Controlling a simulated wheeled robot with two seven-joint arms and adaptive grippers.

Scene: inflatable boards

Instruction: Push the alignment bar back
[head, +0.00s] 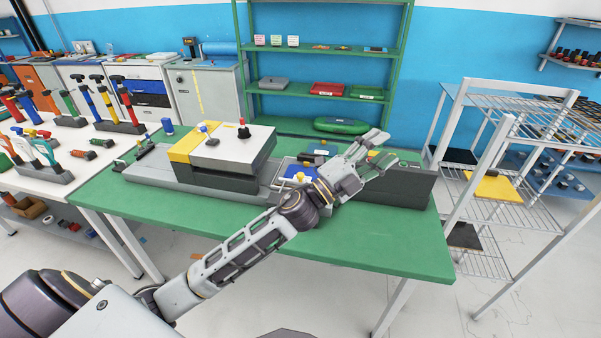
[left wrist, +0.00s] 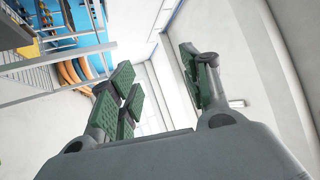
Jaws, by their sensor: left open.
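A long dark grey bar-like block (head: 405,188) stands on the right end of the green table (head: 390,250); it may be the alignment bar, but I cannot tell for sure. My left arm reaches across the table, and my left gripper (head: 381,147) is above and in front of the block's left part, hiding some of it. Whether they touch is unclear. In the left wrist view the gripper's green-padded fingers (left wrist: 160,88) are apart with nothing between them. The block does not show in that view. My right gripper is out of view.
A grey machine with a yellow and white top (head: 235,148) stands on the table left of my gripper. A small tray (head: 283,176) is beside it. Green shelving (head: 330,90) stands behind, and a white wire rack (head: 515,200) to the right. The table's front strip is clear.

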